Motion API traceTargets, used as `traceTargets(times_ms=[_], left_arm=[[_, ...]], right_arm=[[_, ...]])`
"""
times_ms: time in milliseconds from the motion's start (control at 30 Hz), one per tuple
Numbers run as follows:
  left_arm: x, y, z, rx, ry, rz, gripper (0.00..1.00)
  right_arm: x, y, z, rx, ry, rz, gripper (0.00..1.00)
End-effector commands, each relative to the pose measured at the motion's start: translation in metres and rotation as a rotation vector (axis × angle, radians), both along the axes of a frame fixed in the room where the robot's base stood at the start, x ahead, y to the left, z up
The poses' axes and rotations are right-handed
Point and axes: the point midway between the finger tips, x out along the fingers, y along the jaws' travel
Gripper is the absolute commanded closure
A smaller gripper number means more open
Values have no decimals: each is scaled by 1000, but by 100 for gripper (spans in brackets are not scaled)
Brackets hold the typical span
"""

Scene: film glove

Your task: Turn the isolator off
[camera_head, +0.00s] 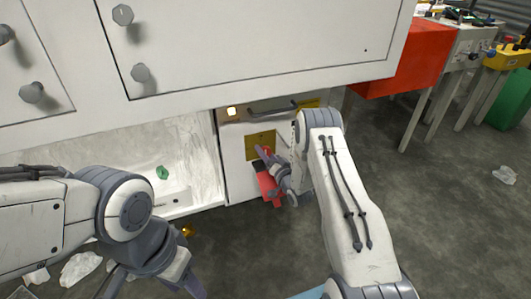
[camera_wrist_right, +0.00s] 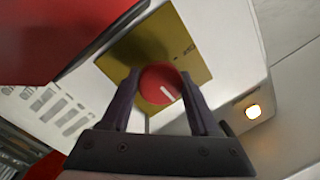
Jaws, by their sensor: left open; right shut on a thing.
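The isolator's red round knob (camera_wrist_right: 160,83), with a white line on its face, sits on a yellow plate (camera_wrist_right: 158,48) on a white cabinet. In the right wrist view my right gripper (camera_wrist_right: 165,88) has one finger on each side of the knob and is shut on it. The white line slants, leaning left towards its upper end. In the head view my right gripper (camera_head: 268,160) is at the yellow plate (camera_head: 260,146) and hides the knob. My left gripper (camera_head: 165,285) is open at the lower left, partly cut off and away from the isolator.
A lit lamp (camera_head: 232,112) is on the cabinet, also seen in the right wrist view (camera_wrist_right: 253,111). A red part (camera_head: 267,185) hangs low on the front. A dark handle (camera_head: 272,108) is above the plate. White cupboards overhang; the floor right is mostly clear.

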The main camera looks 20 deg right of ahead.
Motion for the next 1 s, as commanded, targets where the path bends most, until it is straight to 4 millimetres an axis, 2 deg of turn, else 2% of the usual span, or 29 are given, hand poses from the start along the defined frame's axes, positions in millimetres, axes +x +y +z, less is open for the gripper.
traceTargets(times_ms=[1000], left_arm=[[0,0,45,0,0,0,50]], right_arm=[[0,3,2,-912,-32,4,94]])
